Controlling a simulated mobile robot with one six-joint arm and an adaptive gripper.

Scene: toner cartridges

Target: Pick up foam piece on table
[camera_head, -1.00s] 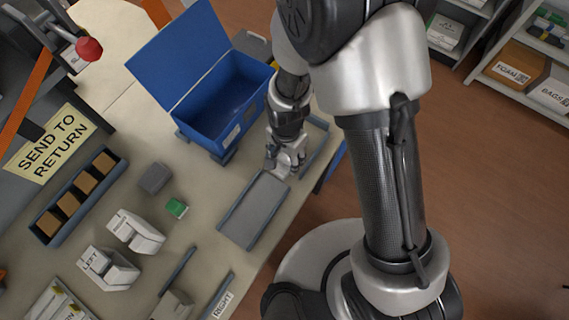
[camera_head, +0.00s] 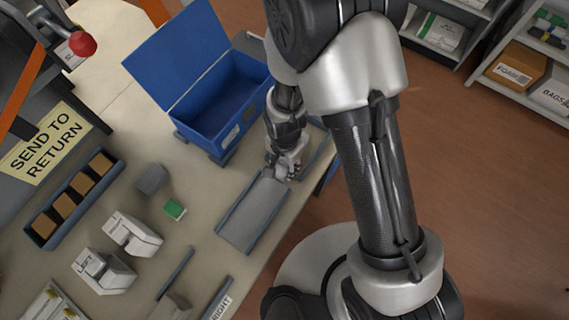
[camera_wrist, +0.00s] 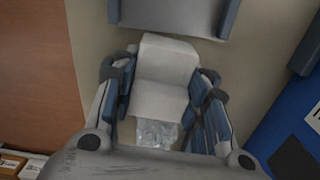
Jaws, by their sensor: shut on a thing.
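The foam piece (camera_wrist: 165,75) shows in the wrist view as a pale, white-grey block with a stepped shape, and a clear crinkled part (camera_wrist: 155,133) shows at its lower end. My gripper (camera_wrist: 161,88) has one finger on each side of the block and is shut on it. In the head view my gripper (camera_head: 288,165) is low over the table, at the upper end of a grey tray with blue rails (camera_head: 240,232). The foam piece is mostly hidden by my gripper there. I cannot tell whether it still touches the table.
An open blue bin (camera_head: 205,135) stands close left of my gripper. Further left are a grey block (camera_head: 151,179), a green-topped piece (camera_head: 175,209), white LEFT (camera_head: 103,272) and RIGHT (camera_head: 132,236) parts, and a rack of brown blocks (camera_head: 62,206). The table edge is close on the right.

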